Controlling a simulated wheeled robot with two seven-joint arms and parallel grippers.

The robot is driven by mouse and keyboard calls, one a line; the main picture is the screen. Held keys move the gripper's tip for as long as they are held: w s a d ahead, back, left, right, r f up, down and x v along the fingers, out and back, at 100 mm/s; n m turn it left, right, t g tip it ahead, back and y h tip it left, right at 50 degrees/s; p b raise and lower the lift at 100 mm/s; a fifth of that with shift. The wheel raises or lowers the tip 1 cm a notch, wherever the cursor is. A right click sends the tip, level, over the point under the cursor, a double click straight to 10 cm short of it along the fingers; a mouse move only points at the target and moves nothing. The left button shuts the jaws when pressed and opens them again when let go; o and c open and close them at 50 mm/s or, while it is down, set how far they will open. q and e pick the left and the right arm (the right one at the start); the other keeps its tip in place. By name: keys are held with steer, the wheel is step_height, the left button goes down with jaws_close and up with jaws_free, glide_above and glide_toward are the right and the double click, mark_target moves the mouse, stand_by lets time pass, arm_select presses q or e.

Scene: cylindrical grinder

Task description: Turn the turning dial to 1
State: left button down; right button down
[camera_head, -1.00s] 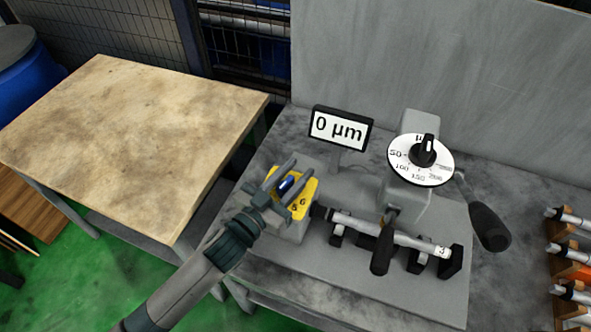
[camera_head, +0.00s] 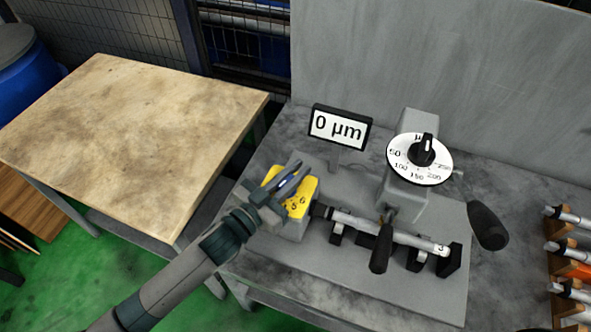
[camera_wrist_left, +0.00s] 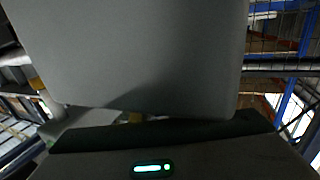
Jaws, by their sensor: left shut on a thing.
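The yellow turning dial (camera_head: 303,190) sits on the grey block at the left end of the grinder, with black digits on its face; I can make out a 5 and a 6. My left gripper (camera_head: 288,178) comes in from the lower left over the dial. It is shut on the dial's knob, and its fingers cover the knob and part of the numbered face. The left wrist view is mostly filled by a grey surface close up; the dial's digits cannot be read there. My right gripper is not in view.
A display (camera_head: 339,128) reads 0 µm. A white round scale with a black knob (camera_head: 422,150) stands behind a clamped rod (camera_head: 390,232). More rods (camera_head: 570,252) lie at the right edge. A bare wooden table (camera_head: 130,135) is at left.

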mark_target(301, 192)
arm_select(q)
steer(key=shift+s+d+m+g+h, duration=0.1)
steer(key=shift+m+g+h, duration=0.8)
steer(key=shift+s+d+m+g+h+p, duration=0.1)
steer(key=shift+m+g+h+p, duration=0.2)
steer(key=shift+m+g+h, duration=0.35)
steer(key=m+g, duration=0.1)
steer(key=g, duration=0.1)
steer(key=m+g+h, duration=0.1)
steer(key=shift+s+d+g+h+b, duration=0.2)
steer(key=shift+s+g+h+b, duration=0.05)
steer(key=shift+s+g+b, duration=0.15)
steer(key=m+g+b, duration=0.1)
steer(key=m+g, duration=0.1)
steer(key=s+m+g+h+b, duration=0.1)
steer(key=m+g, duration=0.1)
steer(key=g, duration=0.1)
steer(key=shift+d+f+g, duration=0.1)
steer(key=shift+d+g, duration=0.05)
steer(key=shift+g, duration=0.2)
steer(key=shift+s+m+g+b, duration=0.3)
steer(key=shift+m+g+b, duration=0.6)
steer(key=shift+g, duration=0.5)
steer(key=shift+s+g, duration=0.15)
steer(key=shift+g, duration=0.15)
steer(key=shift+m, duration=0.25)
steer(key=c, duration=1.8)
jaws_free()
